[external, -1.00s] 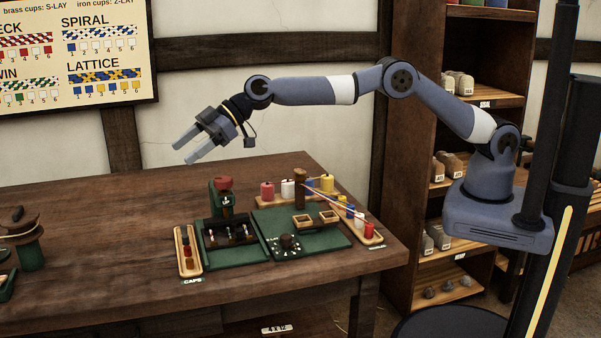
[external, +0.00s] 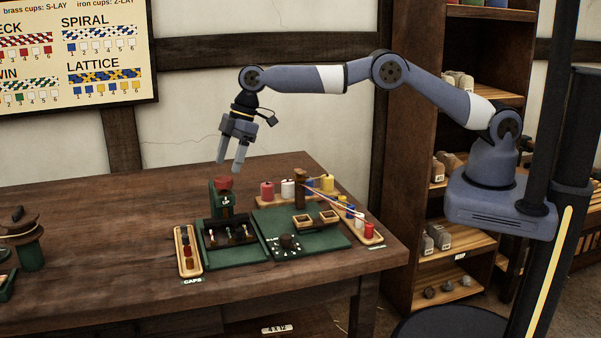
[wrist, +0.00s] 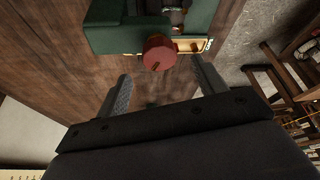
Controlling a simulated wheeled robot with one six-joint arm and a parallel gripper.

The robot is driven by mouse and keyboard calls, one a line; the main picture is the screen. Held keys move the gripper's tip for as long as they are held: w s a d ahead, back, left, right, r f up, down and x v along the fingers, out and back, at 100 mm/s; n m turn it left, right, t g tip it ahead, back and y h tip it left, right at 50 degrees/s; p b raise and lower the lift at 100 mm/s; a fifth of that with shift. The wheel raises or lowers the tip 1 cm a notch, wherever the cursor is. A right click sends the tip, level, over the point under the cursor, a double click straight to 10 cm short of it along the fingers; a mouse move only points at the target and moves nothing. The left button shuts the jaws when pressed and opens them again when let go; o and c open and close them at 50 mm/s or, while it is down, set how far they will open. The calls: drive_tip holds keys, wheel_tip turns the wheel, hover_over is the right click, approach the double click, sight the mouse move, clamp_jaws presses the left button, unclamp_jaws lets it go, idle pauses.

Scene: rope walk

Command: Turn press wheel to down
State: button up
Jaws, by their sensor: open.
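The press wheel (external: 223,183) is a red knob on top of a dark green press (external: 221,205) at the back of the bench. It also shows in the wrist view as a red round knob (wrist: 159,53) with a dark slot or mark on its face. My gripper (external: 229,168) points down, open and empty, just above the red wheel and apart from it. In the wrist view the wheel lies beyond and between the two fingertips (wrist: 164,82). The label under the wheel is too small to read.
A green tray (external: 237,262) with dark holders stands in front of the press. A wooden caps rack (external: 181,262) is to its left. Several coloured spools and a wooden post (external: 300,190) stand to the right. The bench's left middle (external: 110,230) is clear.

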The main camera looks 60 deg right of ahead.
sight(222, 179)
drive_tip(key=shift+p+x, duration=0.45)
drive_tip(key=shift+x, duration=1.75)
drive_tip(key=shift+c, duration=0.5)
drive_tip(key=c, duration=0.9)
